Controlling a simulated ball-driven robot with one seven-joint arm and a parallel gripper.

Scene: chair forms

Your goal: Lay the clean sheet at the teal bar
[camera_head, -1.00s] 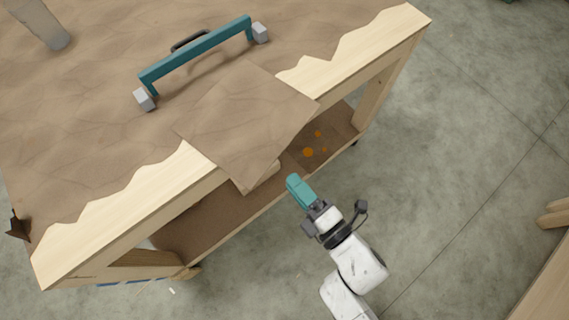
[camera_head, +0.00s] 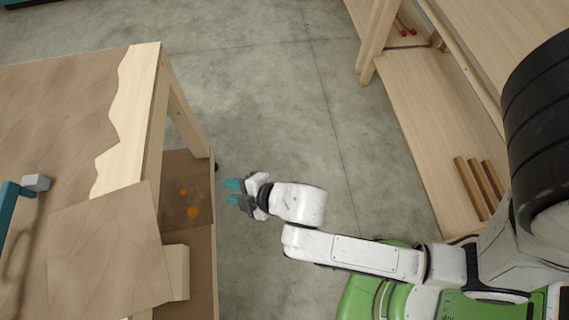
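A plain brown sheet (camera_head: 105,250) lies flat at the left, over the brown paper-covered table top (camera_head: 50,120). Its right part reaches past the table's pale wooden edge. The teal bar (camera_head: 8,208) is cut off by the left picture edge; its grey end block (camera_head: 36,183) rests on the table top beyond the sheet. My gripper (camera_head: 231,192) is to the right of the table, apart from the sheet and over the floor. Its two teal fingers are spread with nothing between them.
The table's lower shelf (camera_head: 190,165) has orange spots. A pale wooden block (camera_head: 178,272) juts out beside the sheet. A wooden bench (camera_head: 420,125) stands at the right with wooden sticks (camera_head: 478,188) on its lower board. Bare concrete floor (camera_head: 290,90) lies between.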

